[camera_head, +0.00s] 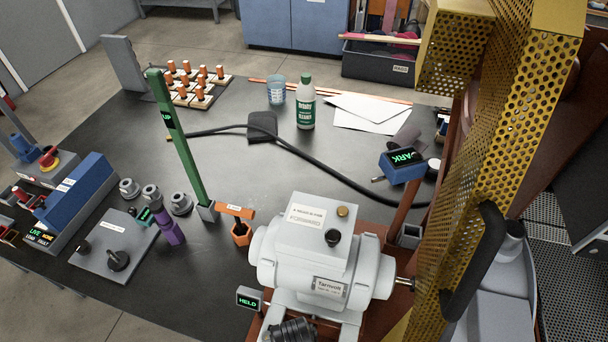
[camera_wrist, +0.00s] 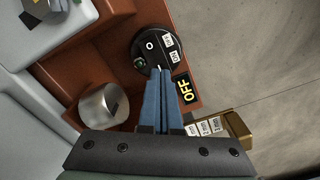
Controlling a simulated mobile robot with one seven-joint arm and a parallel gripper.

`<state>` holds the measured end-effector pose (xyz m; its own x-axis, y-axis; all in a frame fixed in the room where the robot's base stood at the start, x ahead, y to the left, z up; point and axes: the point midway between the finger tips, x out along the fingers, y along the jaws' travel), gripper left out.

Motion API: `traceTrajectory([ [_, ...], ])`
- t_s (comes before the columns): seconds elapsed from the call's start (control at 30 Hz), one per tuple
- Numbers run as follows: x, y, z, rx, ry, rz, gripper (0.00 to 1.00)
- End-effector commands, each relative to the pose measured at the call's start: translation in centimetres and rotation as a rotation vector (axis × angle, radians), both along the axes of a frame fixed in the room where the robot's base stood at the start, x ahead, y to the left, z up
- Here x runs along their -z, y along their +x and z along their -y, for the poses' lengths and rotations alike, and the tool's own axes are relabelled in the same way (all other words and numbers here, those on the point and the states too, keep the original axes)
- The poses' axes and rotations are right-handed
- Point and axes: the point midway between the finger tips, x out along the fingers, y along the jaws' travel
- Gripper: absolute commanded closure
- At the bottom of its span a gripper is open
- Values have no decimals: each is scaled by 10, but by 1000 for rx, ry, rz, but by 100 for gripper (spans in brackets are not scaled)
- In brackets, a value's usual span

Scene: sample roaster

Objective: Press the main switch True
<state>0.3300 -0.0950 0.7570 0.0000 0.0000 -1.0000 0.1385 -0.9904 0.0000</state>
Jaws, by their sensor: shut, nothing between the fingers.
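In the wrist view a round black switch unit (camera_wrist: 150,36) sits on the brown base plate. It carries a white circle mark, small white labels and a small green part at its lower left. A black plate with yellow letters OFF (camera_wrist: 185,90) is beside it. My gripper (camera_wrist: 161,72) has blue fingers, shut together and empty. Its tips overlap the lower edge of the black unit in the picture; I cannot tell whether they touch it. I cannot make out the switch or my gripper in the head view.
In the wrist view a metal cylinder (camera_wrist: 103,103) stands left of the fingers, and a tan box with labelled tabs (camera_wrist: 232,130) is at the right. In the head view the grey motor (camera_head: 320,250) and yellow perforated guard (camera_head: 490,150) crowd the right side.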

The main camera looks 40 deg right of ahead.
Motion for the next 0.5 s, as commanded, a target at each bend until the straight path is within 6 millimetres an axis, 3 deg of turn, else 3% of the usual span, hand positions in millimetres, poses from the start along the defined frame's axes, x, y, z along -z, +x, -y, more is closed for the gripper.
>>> traceTrajectory([
  [0.5,3,0,0,0,0,0,100],
])
